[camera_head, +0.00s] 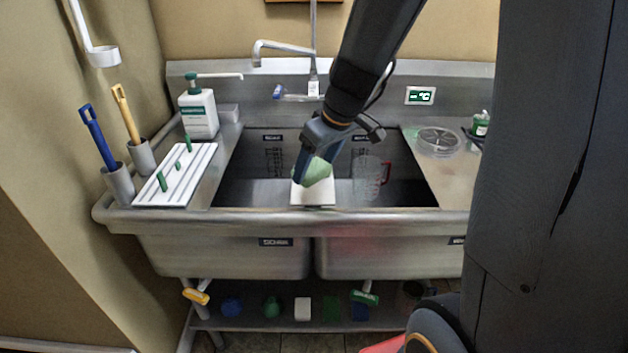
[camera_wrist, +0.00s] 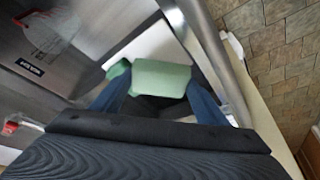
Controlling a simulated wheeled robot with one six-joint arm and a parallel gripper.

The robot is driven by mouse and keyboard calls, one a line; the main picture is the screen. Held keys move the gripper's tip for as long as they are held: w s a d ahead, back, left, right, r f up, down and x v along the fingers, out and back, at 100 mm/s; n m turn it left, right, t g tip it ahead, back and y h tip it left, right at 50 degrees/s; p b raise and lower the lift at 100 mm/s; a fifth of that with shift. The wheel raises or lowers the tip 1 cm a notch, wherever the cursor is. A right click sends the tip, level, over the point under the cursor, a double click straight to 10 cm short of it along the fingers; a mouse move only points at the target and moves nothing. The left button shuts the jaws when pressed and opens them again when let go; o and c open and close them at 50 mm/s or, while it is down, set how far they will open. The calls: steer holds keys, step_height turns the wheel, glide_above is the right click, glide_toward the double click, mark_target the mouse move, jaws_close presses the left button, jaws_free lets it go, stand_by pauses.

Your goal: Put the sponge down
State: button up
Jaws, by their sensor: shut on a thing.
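The sponge (camera_head: 318,172) is pale green and sits between the fingers of my gripper (camera_head: 318,168), over the middle of the double sink. In the wrist view the sponge (camera_wrist: 161,78) lies between the blue fingertips of my gripper (camera_wrist: 160,92), which is shut on it. A white block or holder (camera_head: 312,193) is right below the sponge, at the sink's front edge and divider. It also shows as a white surface behind the sponge in the wrist view (camera_wrist: 150,42). I cannot tell whether the sponge touches it.
The steel sink (camera_head: 290,216) has a clear jug with a red handle (camera_head: 370,175) in its right basin. A white rack with green pegs (camera_head: 178,175), a soap bottle (camera_head: 198,112) and brush holders (camera_head: 120,183) stand left. A tap (camera_head: 285,48) is behind.

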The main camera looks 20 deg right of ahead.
mark_target(316, 180)
steer(key=shift+f+b, duration=0.3)
steer(key=shift+f, duration=2)
steer(key=shift+f, duration=0.15)
steer(key=o, duration=1.3)
steer(key=shift+r, duration=0.25)
steer(key=v, duration=1.2)
steer(key=s+a+f+m+g+h, duration=0.2)
steer(key=s+f+m, duration=0.3)
steer(key=s+f, duration=0.7)
steer(key=shift+s+a+g, duration=0.15)
steer(key=shift+a+g, duration=0.05)
steer(key=shift+g, duration=0.4)
